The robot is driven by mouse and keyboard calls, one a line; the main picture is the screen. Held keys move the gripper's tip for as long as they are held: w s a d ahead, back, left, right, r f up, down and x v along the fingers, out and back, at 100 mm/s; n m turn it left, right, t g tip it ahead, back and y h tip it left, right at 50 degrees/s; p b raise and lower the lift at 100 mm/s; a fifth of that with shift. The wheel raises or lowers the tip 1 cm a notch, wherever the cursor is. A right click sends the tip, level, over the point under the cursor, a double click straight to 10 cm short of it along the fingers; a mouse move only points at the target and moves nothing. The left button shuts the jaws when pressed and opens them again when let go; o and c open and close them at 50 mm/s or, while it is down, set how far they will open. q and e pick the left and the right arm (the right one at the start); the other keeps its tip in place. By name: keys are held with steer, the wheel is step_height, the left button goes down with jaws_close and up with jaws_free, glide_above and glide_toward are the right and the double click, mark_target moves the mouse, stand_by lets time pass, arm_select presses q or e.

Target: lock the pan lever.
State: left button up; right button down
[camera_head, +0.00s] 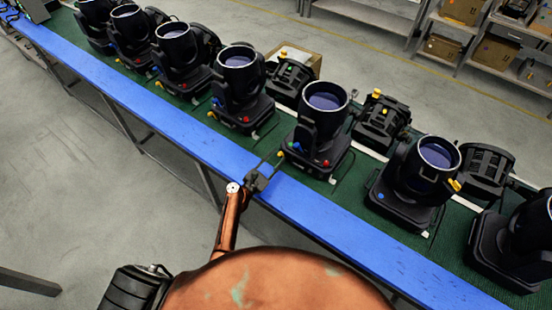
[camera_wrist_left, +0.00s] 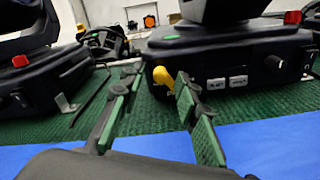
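The nearest moving-head light (camera_head: 319,122) stands upright on the green belt, its dark lens barrel facing up. In the left wrist view its black base (camera_wrist_left: 235,62) shows white buttons and a black knob. A yellow lever (camera_wrist_left: 162,76) sticks out from the base's left corner; it also shows in the head view (camera_head: 281,153). My left gripper (camera_head: 271,163) is at this corner. In the left wrist view it (camera_wrist_left: 157,77) is open, its green-padded fingers on either side of the lever's knob. The right finger overlaps part of the lever; contact cannot be told. My right gripper is out of view.
Several similar lights line the green belt (camera_head: 352,192), with a neighbour (camera_head: 240,85) to the left and another (camera_head: 420,175) to the right. A blue rail (camera_head: 340,225) runs along the near edge. Shelves with boxes (camera_head: 443,46) stand behind.

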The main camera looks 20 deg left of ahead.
arm_select(q)
steer(key=shift+c, duration=0.8)
jaws_close()
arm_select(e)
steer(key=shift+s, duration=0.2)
